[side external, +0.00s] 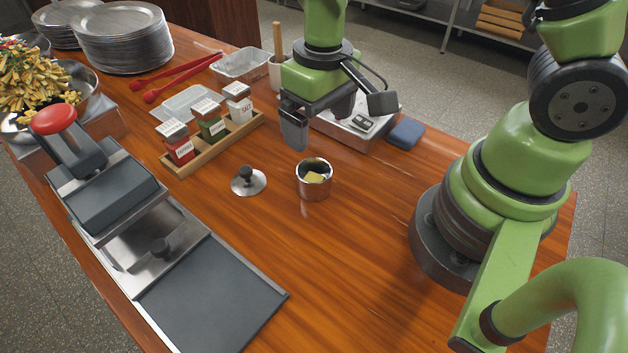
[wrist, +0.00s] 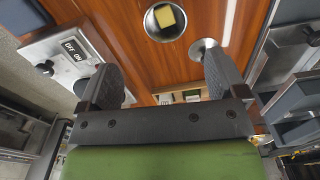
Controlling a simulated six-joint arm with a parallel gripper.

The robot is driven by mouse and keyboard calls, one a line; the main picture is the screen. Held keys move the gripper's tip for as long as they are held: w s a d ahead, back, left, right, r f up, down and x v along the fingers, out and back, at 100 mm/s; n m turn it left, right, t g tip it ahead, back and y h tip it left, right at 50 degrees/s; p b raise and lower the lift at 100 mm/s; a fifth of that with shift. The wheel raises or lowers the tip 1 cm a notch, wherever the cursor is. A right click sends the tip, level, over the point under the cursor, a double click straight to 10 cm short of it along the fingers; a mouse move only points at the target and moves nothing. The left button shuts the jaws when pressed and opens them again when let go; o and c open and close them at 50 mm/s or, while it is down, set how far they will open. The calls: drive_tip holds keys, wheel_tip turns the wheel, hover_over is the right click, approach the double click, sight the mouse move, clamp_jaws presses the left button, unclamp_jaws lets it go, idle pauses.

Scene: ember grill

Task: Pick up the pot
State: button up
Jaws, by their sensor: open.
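The pot (side external: 313,190) is a small, round, shiny metal pot standing upright on the wooden table, with a yellow block (side external: 314,177) inside. It also shows at the top of the wrist view (wrist: 150,28), ahead of the fingers. A metal lid with a dark knob (side external: 248,182) lies on the table left of the pot. My gripper (side external: 318,122) is above the table, behind the pot in the side view. In the wrist view its two dark fingers (wrist: 164,76) are spread wide apart with nothing between them. It does not touch the pot.
A wooden rack (side external: 215,145) of spice jars stands back left of the pot. A metal device (side external: 350,135) sits behind my gripper, with a blue cloth (side external: 405,133) beside it. The grill press (side external: 105,195) is at left. The table right of the pot is clear.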

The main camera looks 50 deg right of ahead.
hover_over(314, 174)
drive_tip(key=s+a, duration=0.1)
drive_tip(key=s, duration=0.1)
drive_tip(key=f, duration=0.6)
drive_tip(key=shift+a, duration=0.2)
drive_tip(key=shift+w+a+f, duration=0.1)
drive_tip(key=shift+a+f, duration=0.05)
drive_tip(key=shift+f, duration=1.2)
drive_tip(key=shift+w+a+f, duration=0.1)
drive_tip(key=shift+a+f, duration=0.05)
drive_tip(key=shift+f, duration=1.15)
drive_tip(key=c, duration=1.2)
drive_tip(key=shift+r, duration=0.15)
